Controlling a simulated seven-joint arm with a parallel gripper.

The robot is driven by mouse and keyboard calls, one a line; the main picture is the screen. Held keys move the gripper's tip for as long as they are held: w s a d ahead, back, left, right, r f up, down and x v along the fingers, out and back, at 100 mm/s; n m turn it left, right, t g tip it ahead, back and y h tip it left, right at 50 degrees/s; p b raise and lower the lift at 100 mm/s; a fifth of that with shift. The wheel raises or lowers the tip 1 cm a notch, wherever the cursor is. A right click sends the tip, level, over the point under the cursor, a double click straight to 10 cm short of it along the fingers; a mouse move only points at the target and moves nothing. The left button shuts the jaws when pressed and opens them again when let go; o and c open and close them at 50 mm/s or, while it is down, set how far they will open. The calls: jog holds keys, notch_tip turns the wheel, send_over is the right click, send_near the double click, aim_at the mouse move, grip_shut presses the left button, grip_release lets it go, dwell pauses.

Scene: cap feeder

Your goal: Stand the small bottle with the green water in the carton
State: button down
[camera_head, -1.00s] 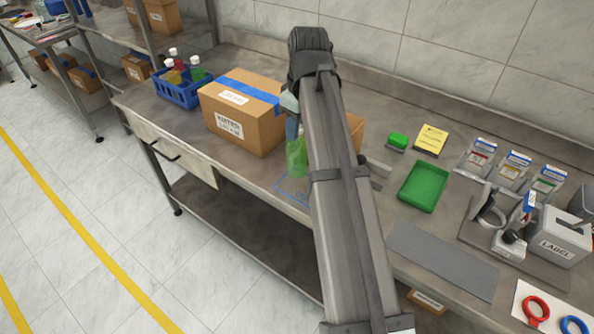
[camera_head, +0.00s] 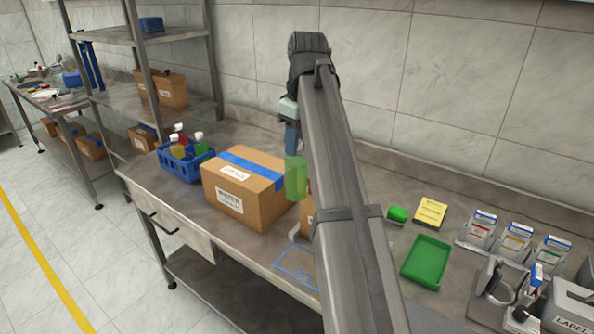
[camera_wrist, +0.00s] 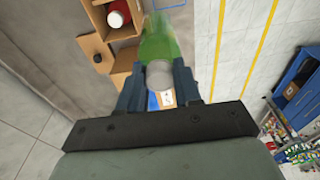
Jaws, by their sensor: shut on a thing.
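My gripper (camera_head: 292,135) is shut on the small bottle with green water (camera_head: 296,178) and holds it in the air, beside the right end of the taped box in the head view. In the wrist view the bottle (camera_wrist: 158,42) is between the two blue fingers (camera_wrist: 158,88), its pale cap towards me. The open carton (camera_wrist: 125,62) with cardboard dividers lies left of the bottle there. A red bottle with a white cap (camera_wrist: 116,19) stands in one of its compartments. In the head view only a sliver of the carton (camera_head: 306,218) shows; my arm hides the rest.
A closed box with blue tape (camera_head: 240,207) stands left of the bottle. A blue crate (camera_head: 187,168) with several bottles is further left. A blue outline (camera_head: 293,262) marks the bench front. A green tray (camera_head: 427,262) and a green block (camera_head: 397,214) lie right of my arm.

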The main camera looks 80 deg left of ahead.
jog(key=w, duration=1.3)
jog(key=shift+d+f, duration=0.25)
jog(key=shift+f, duration=0.25)
dwell(0.4)
jog(key=shift+f, duration=2.05)
notch_tip(320, 180, down, 7)
jog(key=shift+f, duration=0.15)
dwell(0.6)
jog(key=shift+f, duration=0.1)
